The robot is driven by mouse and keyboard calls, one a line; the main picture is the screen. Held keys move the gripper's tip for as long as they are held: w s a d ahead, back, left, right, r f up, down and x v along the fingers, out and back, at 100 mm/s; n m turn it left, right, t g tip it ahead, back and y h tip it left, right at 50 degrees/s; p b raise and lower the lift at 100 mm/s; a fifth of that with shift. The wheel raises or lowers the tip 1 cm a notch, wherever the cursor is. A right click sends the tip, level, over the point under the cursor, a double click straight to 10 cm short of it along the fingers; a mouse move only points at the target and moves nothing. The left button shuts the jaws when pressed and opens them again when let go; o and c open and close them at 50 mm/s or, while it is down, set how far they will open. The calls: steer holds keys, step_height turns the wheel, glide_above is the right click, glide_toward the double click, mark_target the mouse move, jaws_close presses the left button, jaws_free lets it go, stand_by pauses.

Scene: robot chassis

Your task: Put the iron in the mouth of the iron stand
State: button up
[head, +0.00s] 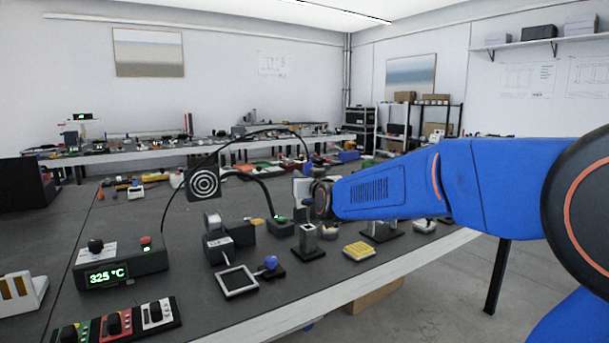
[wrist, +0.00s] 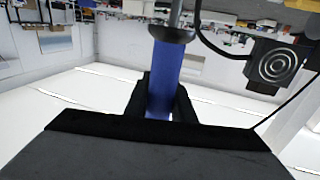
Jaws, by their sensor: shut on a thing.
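The iron has a blue handle (wrist: 166,75) with a dark collar and a grey shaft beyond it in the wrist view. My gripper (wrist: 160,108) is shut around the handle, with one black finger on each side. In the head view my blue arm hides most of the gripper and iron, and the tip cannot be made out. A black block with a round grey piece on top (head: 213,219) may be the iron stand, left of my arm on the bench; I cannot tell for certain. The wrist view does not clearly show its mouth.
The control unit (head: 120,264) reads 325 °C, and a black cable arcs up from it. A black panel with rings (head: 203,183) stands behind the possible stand.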

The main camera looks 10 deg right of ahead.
step_height(320, 180, down, 7)
steer(key=shift+f, duration=0.15)
stand_by(3.2)
steer(key=o, duration=1)
steer(key=shift+o, duration=0.2)
steer(key=s, duration=1.7)
steer(key=shift+s+d, duration=0.2)
steer(key=shift+d, duration=0.25)
step_height(320, 180, up, 10)
